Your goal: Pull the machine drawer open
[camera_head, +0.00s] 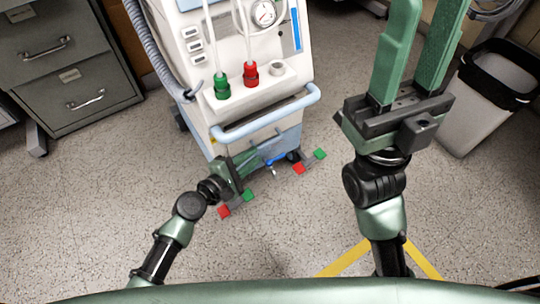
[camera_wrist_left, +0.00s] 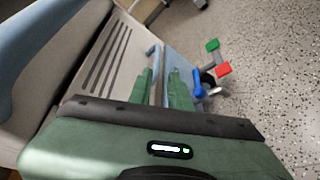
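The machine (camera_head: 255,110) is a white and light-blue medical unit on casters, with a blue bumper bar around its front. Its lower front has a drawer with a blue handle (camera_wrist_left: 153,52). My left gripper (camera_head: 258,158) is low at the machine's front, by the drawer. In the left wrist view its two green fingers (camera_wrist_left: 162,82) stand on either side of the blue handle, with a small gap between them. They look open; contact with the handle is hard to tell. The drawer front looks flush with the body. My right gripper (camera_head: 415,50) is open and empty, raised at the right.
A grey filing cabinet (camera_head: 75,70) stands at the left and a grey bin with a black liner (camera_head: 485,95) at the right. Caster feet with red and green ends (camera_head: 310,162) stick out below the machine. The speckled floor in front is clear apart from yellow tape (camera_head: 345,258).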

